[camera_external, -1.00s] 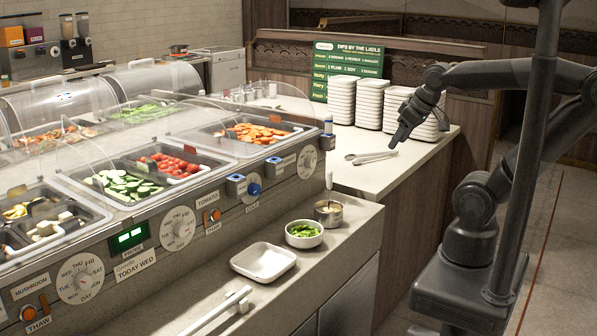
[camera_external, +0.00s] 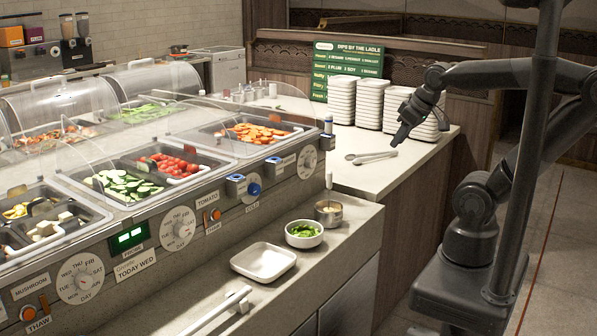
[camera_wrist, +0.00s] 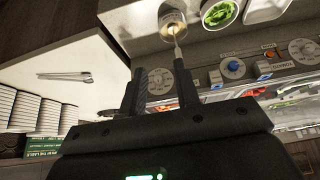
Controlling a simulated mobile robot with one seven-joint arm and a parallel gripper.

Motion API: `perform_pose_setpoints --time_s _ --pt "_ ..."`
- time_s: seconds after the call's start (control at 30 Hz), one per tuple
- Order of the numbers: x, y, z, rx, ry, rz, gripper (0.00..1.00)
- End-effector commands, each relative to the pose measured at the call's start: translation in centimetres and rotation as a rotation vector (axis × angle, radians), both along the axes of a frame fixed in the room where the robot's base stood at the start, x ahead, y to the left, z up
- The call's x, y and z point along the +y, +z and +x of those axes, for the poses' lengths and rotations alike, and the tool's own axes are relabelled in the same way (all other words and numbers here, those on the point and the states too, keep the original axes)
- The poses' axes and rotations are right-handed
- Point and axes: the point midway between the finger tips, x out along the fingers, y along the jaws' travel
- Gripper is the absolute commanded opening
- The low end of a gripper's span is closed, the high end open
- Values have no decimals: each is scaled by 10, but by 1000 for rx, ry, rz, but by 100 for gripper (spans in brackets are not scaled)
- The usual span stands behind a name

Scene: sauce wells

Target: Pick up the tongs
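The metal tongs (camera_external: 372,157) lie flat on the pale counter in the external view, with their arms slightly spread at one end. They also show in the wrist view (camera_wrist: 65,76), off to the left of my fingers. My gripper (camera_external: 396,142) hangs above the counter, to the right of the tongs and apart from them. In the wrist view my gripper's (camera_wrist: 160,85) two dark fingers stand apart with nothing gripped. A handle seen in line with the fingers there belongs to the metal cup (camera_wrist: 172,22) farther off.
Stacks of white dishes (camera_external: 369,104) stand behind the tongs, before a green menu board (camera_external: 347,72). A bowl of greens (camera_external: 304,234) and a white tray (camera_external: 263,262) sit on the lower ledge.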

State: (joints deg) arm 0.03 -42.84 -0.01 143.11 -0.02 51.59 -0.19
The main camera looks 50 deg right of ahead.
Motion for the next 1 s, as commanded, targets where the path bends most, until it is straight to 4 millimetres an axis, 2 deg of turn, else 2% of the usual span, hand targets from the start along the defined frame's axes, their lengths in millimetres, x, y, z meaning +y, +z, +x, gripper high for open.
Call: perform_pose_setpoints --time_s 0.17,0.47,0.77,1.0 --pt "-10 12 21 22 33 -37 29" --pt "-61 40 103 114 176 -178 29" --pt "-133 42 185 230 334 -306 29" --pt "-203 23 243 339 468 -390 29"
